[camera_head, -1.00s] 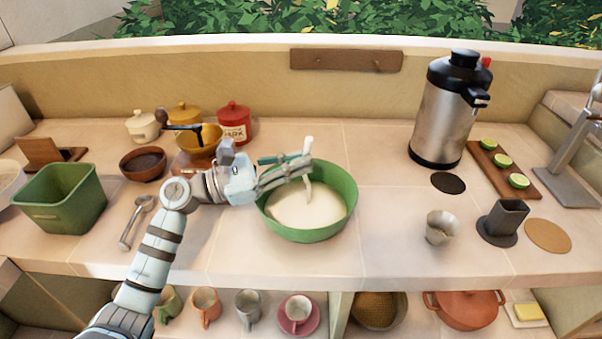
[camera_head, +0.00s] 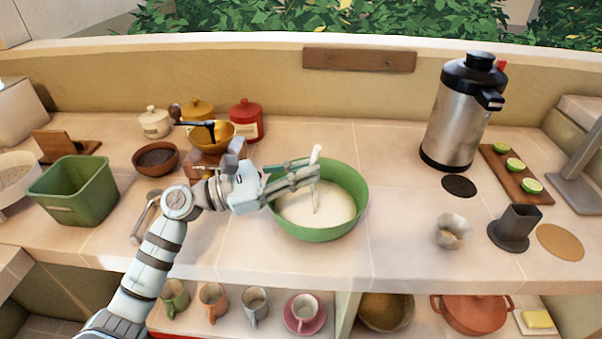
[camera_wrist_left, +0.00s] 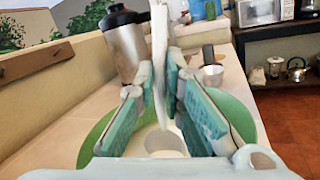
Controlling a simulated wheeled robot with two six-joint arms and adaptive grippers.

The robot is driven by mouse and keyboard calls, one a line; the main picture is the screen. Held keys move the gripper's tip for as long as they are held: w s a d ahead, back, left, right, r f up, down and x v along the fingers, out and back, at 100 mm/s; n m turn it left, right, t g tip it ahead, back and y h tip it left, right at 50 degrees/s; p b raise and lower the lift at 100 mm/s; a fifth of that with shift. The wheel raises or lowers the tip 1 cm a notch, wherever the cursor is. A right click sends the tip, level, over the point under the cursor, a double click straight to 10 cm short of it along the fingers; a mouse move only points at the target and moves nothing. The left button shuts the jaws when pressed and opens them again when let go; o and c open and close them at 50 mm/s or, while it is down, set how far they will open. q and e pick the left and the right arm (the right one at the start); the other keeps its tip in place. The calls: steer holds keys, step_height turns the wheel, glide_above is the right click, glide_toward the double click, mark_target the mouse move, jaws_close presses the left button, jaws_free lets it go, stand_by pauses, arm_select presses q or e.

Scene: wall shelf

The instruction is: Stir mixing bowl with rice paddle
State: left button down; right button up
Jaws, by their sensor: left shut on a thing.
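The green mixing bowl (camera_head: 322,234) stands on the counter near the middle of the head view and holds a white, creamy content. My left gripper (camera_head: 312,172) reaches over the bowl's left rim and is shut on the white rice paddle (camera_head: 316,155). The paddle is nearly upright, its top sticking out above the fingers and its lower end down in the white content. In the left wrist view the paddle (camera_wrist_left: 159,55) stands between the two teal-padded fingers, with the bowl's green rim (camera_wrist_left: 95,135) behind and below. My right gripper is not in view.
A steel dispenser (camera_head: 455,125) stands at the back right. A small metal cup (camera_head: 452,232) and a dark grey holder (camera_head: 515,228) stand right of the bowl. A yellow bowl (camera_head: 222,142), brown bowl (camera_head: 155,158) and green bin (camera_head: 75,192) stand left. Counter between bowl and dispenser is clear.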

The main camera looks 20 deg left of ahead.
arm_select(q)
steer(key=shift+s+r, duration=0.1)
steer(key=shift+r, duration=0.05)
step_height(320, 180, up, 9)
steer(key=s+p, duration=0.2)
steer(key=p, duration=0.5)
steer(key=shift+d, duration=0.3)
stand_by(0.4)
step_height(320, 180, up, 5)
steer(key=p, duration=0.4)
steer(key=shift+f, duration=0.25)
